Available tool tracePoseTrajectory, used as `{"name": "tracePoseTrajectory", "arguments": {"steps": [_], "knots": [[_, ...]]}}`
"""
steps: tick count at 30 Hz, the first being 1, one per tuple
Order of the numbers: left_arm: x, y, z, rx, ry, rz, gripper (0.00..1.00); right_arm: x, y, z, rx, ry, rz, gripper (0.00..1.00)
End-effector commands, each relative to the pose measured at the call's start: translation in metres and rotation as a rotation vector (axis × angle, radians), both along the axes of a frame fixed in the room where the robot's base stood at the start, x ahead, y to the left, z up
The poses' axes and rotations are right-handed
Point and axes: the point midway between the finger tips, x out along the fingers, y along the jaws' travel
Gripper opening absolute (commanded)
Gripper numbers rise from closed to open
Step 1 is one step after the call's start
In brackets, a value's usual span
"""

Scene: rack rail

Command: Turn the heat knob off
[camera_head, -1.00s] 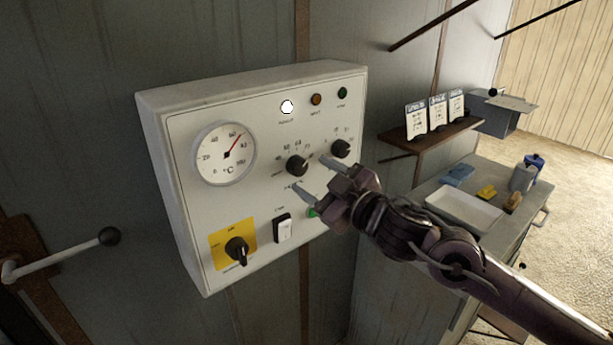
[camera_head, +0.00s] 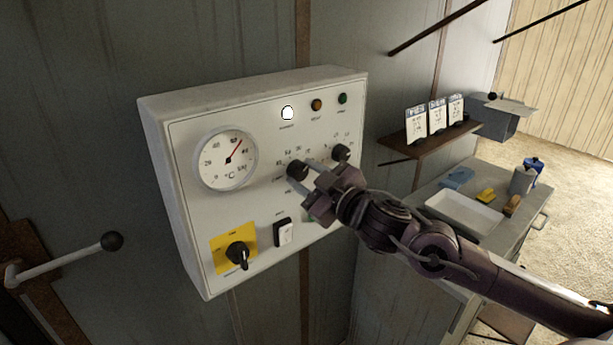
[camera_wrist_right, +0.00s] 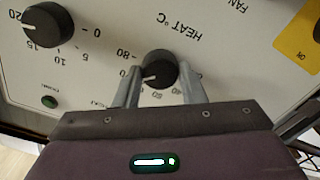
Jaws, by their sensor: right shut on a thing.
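The heat knob (camera_head: 297,170) is a round black knob on the white control panel, right of the dial gauge. The right wrist view shows the knob (camera_wrist_right: 160,66) beside the upside-down words "HEAT °C", with a white pointer line towards the lower left of that picture. My right gripper (camera_head: 307,175) is shut on the knob, one finger on each side of it. The fingers hide part of the scale and labels around it. My left gripper is not in view.
A second black knob (camera_head: 341,152) sits close to the right of my gripper. Below are a white rocker switch (camera_head: 283,232) and a black rotary switch on a yellow plate (camera_head: 222,241). A bench with a white tray (camera_head: 465,213) stands right. A lever (camera_head: 70,258) is at far left.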

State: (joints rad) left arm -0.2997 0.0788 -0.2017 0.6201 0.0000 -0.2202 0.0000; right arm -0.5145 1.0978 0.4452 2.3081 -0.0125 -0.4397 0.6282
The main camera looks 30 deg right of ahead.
Motion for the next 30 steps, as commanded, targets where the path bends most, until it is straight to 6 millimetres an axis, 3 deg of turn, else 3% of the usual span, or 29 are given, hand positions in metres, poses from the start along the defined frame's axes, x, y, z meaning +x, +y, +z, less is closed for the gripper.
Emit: {"name": "tracePoseTrajectory", "arguments": {"steps": [14,30], "knots": [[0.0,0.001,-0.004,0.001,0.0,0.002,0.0,0.0,0.0,0.0,-0.101,-0.011,-0.001,0.14],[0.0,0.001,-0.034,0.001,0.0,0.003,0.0,0.0,0.0,-0.004,-0.584,-0.047,0.001,0.14]]}}
